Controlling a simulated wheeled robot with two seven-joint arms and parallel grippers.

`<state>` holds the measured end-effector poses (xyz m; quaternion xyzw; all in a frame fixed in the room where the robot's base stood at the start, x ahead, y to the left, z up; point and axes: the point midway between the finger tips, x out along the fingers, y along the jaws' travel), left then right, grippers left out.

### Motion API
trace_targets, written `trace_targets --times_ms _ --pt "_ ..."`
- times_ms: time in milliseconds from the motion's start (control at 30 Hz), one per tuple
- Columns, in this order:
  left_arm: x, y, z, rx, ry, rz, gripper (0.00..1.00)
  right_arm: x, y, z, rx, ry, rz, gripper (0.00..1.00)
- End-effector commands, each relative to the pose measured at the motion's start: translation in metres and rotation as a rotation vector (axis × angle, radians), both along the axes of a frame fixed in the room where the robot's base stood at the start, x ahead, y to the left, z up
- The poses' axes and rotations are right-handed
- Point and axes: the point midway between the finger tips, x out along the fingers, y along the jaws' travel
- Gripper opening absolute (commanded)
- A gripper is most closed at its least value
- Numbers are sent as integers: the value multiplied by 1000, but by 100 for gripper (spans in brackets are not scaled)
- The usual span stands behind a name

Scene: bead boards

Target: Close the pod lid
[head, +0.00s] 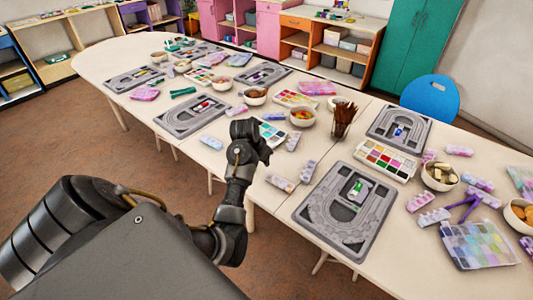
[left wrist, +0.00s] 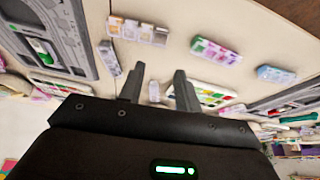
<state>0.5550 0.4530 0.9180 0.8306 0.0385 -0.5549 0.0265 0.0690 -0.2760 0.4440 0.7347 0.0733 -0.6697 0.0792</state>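Several small bead pods lie on the table; I cannot tell which one has its lid up. In the head view, a pale pod (head: 280,183) lies near the front edge, with another pod (head: 308,171) to its right and one (head: 211,142) left of my left gripper (head: 255,140). The left wrist view shows a pod with clear compartments (left wrist: 138,32), a pink and green pod (left wrist: 215,50) and a bluish pod (left wrist: 277,74). My left gripper is above the table, its two fingers apart (left wrist: 158,88) with nothing held between them. My right gripper is out of view.
A grey bead board (head: 348,212) lies right of my left arm, another (head: 192,115) to the left. A paint palette (head: 385,160), a cup of brown sticks (head: 342,120) and bowls (head: 302,116) stand farther back. Bare table lies around the nearest pods.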

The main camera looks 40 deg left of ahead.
Motion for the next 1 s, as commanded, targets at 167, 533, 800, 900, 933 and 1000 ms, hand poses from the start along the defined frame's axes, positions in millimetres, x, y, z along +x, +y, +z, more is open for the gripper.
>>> trace_targets --times_ms 167,533,800,900,933,1000 --pt "9 0 -25 -3 4 0 34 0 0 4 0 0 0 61" --pt "33 3 -83 -1 2 2 34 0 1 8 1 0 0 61" --pt "38 3 -95 1 -1 1 34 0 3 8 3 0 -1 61" --pt "39 3 -95 1 -1 0 34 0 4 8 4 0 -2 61" --pt "38 3 -95 1 -1 0 34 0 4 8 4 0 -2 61" --pt "38 3 -95 1 -1 0 34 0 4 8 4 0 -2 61"
